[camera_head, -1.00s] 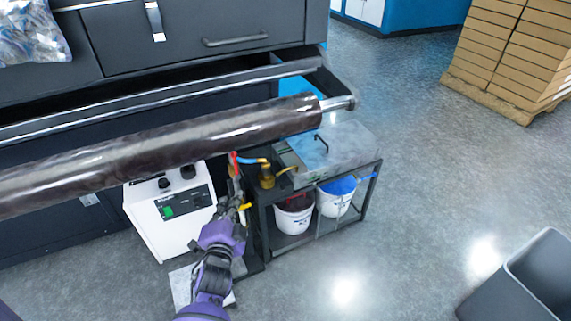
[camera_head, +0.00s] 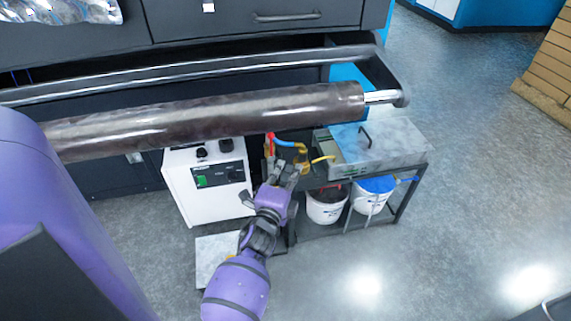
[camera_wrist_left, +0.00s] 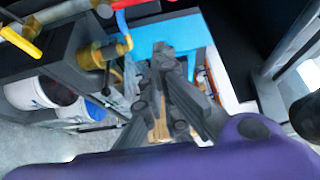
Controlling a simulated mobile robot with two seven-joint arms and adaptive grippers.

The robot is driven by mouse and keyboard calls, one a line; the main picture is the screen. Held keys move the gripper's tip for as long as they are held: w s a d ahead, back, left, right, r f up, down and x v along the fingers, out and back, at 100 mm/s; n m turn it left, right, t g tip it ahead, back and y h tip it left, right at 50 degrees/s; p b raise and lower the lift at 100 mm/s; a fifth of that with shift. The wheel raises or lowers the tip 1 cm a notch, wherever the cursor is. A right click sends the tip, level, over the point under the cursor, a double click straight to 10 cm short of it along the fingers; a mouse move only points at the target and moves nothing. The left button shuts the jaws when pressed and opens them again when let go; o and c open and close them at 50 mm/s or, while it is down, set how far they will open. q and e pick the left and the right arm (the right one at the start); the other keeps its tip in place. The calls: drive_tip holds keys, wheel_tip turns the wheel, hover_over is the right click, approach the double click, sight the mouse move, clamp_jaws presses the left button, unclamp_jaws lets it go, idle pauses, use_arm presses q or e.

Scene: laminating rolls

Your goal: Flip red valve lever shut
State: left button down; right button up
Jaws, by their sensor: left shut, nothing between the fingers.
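A narrow red part (camera_head: 270,141), which looks like the lever, stands upright beside the blue hose and brass valve fitting (camera_head: 303,158) at the left end of the cart. In the left wrist view, a red piece (camera_wrist_left: 122,5) shows at the top edge, above the brass fitting (camera_wrist_left: 92,56); whether it is lever or hose I cannot tell. My left gripper (camera_head: 284,168) is shut and empty, just below and right of the red part in the head view. Its fingers (camera_wrist_left: 163,52) show right of the brass fitting, apart from it. My right gripper is not in view.
A dark film roll (camera_head: 210,118) spans above the valve area. A white control box (camera_head: 205,185) stands left of my gripper. The cart (camera_head: 425,170) holds a metal tray and two white buckets (camera_head: 325,207). Open floor lies to the right.

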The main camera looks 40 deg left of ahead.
sight(271, 147)
use_arm(q)
drive_tip(key=x, duration=0.9)
drive_tip(key=s+a+p, duration=0.1)
drive_tip(key=s+a, duration=0.1)
drive_tip(key=a, duration=0.1)
drive_tip(key=shift+s, duration=0.4)
drive_tip(key=shift+s+a+n+b, duration=0.2)
drive_tip(key=shift+n+b, duration=0.2)
drive_tip(key=shift+b, duration=0.25)
